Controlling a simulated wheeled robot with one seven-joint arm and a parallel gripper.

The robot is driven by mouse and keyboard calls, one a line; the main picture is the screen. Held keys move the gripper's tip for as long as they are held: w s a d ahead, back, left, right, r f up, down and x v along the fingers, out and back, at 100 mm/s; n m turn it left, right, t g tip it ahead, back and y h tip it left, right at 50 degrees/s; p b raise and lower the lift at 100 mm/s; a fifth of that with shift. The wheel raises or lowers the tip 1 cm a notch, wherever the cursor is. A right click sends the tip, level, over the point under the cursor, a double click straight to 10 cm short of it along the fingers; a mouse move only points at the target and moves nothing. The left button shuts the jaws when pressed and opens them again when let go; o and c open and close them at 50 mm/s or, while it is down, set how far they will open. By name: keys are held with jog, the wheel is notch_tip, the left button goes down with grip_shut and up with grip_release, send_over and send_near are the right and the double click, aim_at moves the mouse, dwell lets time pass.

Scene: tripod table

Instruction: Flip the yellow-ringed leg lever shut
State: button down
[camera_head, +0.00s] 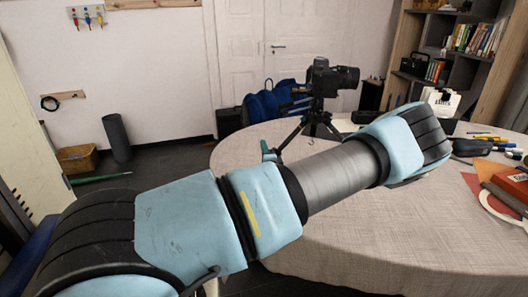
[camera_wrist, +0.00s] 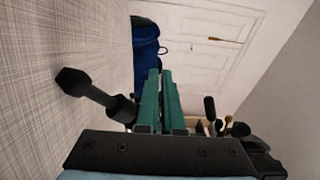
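The black tripod (camera_head: 314,122) stands on the round table with a camera (camera_head: 328,77) on top. Its lower parts are partly hidden behind my arm. A small teal piece (camera_head: 268,152) shows beside the left leg's lower end; I cannot tell whether it belongs to the tripod. In the wrist view, my gripper (camera_wrist: 160,72) has two teal fingers close together, with nothing seen between them. A black leg-like part (camera_wrist: 98,94) with a broad end lies left of the fingers, apart from their tips. Dark knob-ended parts (camera_wrist: 210,108) lie to their right. No yellow ring or lever can be made out.
My arm crosses in front of the cloth-covered table (camera_head: 360,240). A blue bag (camera_head: 268,104) is behind the tripod; it also shows in the wrist view (camera_wrist: 145,45). Pouch (camera_head: 472,147), pens and papers lie at the right. The table's front is clear.

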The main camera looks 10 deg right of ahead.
jog(key=c, duration=1.1)
grip_release()
jog(key=shift+o, duration=0.2)
jog(key=shift+r+p, duration=0.1)
jog(key=shift+p, duration=0.3)
